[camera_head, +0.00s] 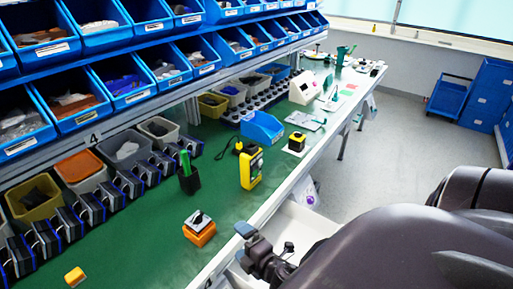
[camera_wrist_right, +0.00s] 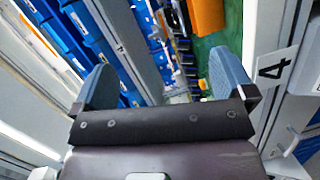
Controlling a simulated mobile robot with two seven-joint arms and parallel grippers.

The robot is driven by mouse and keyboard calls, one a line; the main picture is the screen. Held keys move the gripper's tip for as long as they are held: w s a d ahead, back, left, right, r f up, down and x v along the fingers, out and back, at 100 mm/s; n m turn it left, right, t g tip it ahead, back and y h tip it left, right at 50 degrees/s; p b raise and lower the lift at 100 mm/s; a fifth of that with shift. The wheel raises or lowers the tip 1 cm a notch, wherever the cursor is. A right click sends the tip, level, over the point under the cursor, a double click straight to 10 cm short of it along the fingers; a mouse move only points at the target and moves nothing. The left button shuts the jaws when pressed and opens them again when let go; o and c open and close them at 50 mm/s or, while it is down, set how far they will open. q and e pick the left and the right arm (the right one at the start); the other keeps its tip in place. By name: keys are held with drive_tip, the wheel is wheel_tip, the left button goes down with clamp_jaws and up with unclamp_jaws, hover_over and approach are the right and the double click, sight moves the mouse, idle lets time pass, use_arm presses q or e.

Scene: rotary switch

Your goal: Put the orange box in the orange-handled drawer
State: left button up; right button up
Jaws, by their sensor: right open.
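An orange box (camera_head: 199,233) with a grey-and-black rotary knob on top sits on the green table mat, near its front edge. A small yellow-orange block (camera_head: 75,276) lies at the lower left of the mat. My right gripper (camera_head: 243,244) is just right of the box, by the table edge, apart from it. In the right wrist view its two blue-grey fingers (camera_wrist_right: 163,85) are wide apart with nothing between them. An orange thing (camera_wrist_right: 207,15) shows at that view's top; I cannot tell which. A white open drawer (camera_head: 297,225) is partly hidden behind my arm; no orange handle shows. My left gripper is not in view.
A yellow handheld device (camera_head: 250,168), a black cup with a green tool (camera_head: 189,182) and a yellow-black button box (camera_head: 297,142) stand on the mat. Blue bins (camera_head: 125,86) line the shelves at left. Bare mat lies left of the orange box.

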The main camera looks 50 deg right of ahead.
drive_tip(key=s+a+f+m+g, duration=0.1)
drive_tip(key=s+f+m+g, duration=0.1)
drive_tip(key=s+m, duration=0.2)
drive_tip(key=s+a+f+m+g+y, duration=0.1)
drive_tip(key=s+a+f+m+g, duration=0.1)
drive_tip(key=m, duration=0.8)
drive_tip(key=shift+s+f+m+g, duration=0.3)
drive_tip(key=shift+s+f, duration=0.55)
drive_tip(key=shift+s, duration=0.15)
drive_tip(key=shift+w+f+b, duration=0.15)
drive_tip(key=shift+b, duration=0.15)
